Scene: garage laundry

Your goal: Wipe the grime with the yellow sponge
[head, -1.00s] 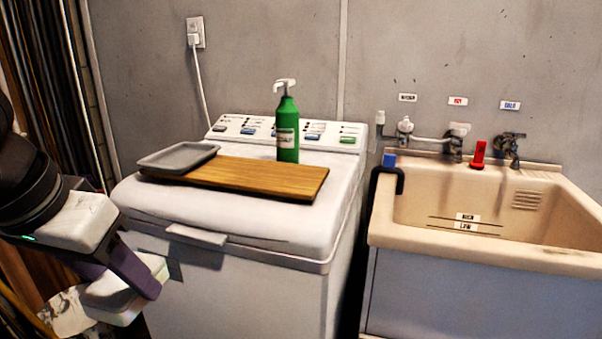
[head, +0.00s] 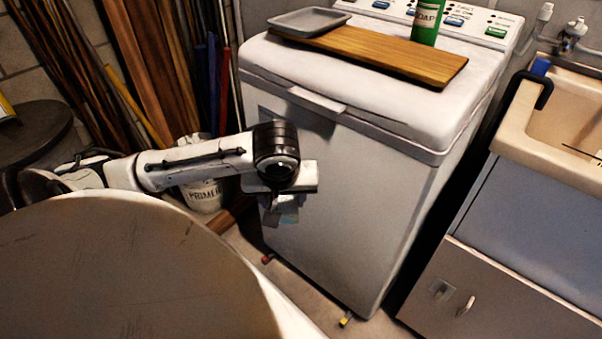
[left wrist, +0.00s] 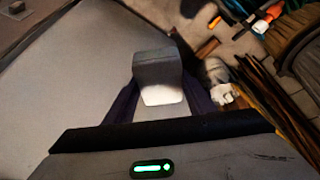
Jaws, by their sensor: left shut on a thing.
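My left gripper (head: 284,207) is low in front of the washing machine's (head: 350,185) grey front panel, near its left edge. In the left wrist view, its two dark fingers are shut on a sponge-like block (left wrist: 160,78), grey with a bright white near end. No yellow shows on it. In the head view the block is mostly hidden by the wrist. I cannot tell whether it touches the panel. A darker grey patch (head: 281,118) on the panel's upper left, above the gripper, may be the grime. My right gripper is not in view.
A wooden board (head: 385,55), a grey tray (head: 308,21) and a green soap bottle (head: 426,25) stand on the washer. A sink cabinet (head: 510,270) is at the right. A primer bucket (head: 203,196) and leaning planks (head: 150,60) are at the left.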

